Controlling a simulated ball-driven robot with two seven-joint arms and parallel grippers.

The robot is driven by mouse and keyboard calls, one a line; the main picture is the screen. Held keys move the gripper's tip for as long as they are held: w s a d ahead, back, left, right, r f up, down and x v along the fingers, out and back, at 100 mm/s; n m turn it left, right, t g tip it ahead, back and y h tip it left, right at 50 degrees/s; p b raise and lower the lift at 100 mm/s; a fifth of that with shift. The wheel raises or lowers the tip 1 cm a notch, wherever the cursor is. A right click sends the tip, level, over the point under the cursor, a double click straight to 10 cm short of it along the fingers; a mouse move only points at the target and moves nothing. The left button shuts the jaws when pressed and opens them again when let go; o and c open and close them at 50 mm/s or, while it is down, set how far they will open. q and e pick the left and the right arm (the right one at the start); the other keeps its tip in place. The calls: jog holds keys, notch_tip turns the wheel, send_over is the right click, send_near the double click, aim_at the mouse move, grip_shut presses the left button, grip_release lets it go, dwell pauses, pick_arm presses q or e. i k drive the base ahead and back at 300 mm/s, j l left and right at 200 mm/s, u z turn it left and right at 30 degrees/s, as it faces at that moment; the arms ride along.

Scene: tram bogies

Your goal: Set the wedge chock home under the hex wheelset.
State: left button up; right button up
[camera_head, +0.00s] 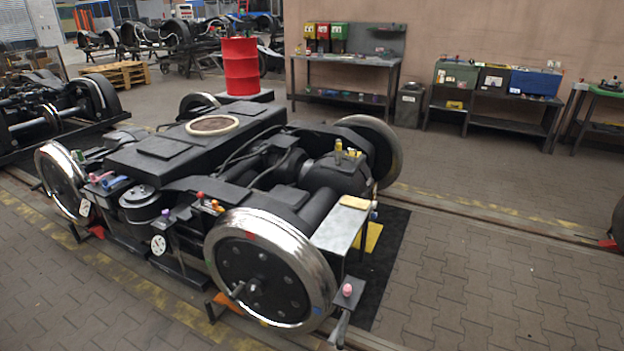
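A black tram bogie (190,155) stands on rails in the middle. Its near wheel (265,270) has a bright rim and several bolts on its dark face. Its left wheel (62,182) also has a bright rim. An orange wedge (228,303) lies low beside the near wheel's left side, partly hidden by it. A red wedge (97,231) lies on the floor by the left wheel. I cannot tell which wheelset is the hex one, nor whether either wedge touches a wheel. Neither of my grippers is in view.
A red drum (240,67) stands behind the bogie. Workbenches (345,62) with bins line the back wall. A black mat (385,265) lies right of the bogie. Another red wedge (608,243) is at the far right by a cut-off wheel. The paved floor at right is clear.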

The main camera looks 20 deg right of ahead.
aim_at(220, 298)
jog(key=z, duration=0.45)
jog(key=i+j+z, duration=0.2)
jog(key=z, duration=0.15)
jog(key=i+j+z, duration=0.15)
jog(key=j+z, duration=0.2)
jog(key=i+j+z, duration=0.1)
jog(key=j+z, duration=0.25)
jog(key=i+j+z, duration=0.1)
jog(key=j, duration=0.65)
jog(key=i+j+z, duration=0.15)
jog(key=j, duration=0.65)
jog(key=i+j+z, duration=0.1)
jog(key=j, duration=0.7)
jog(key=i+j+z, duration=0.1)
jog(key=j, duration=0.7)
jog(key=i, duration=0.05)
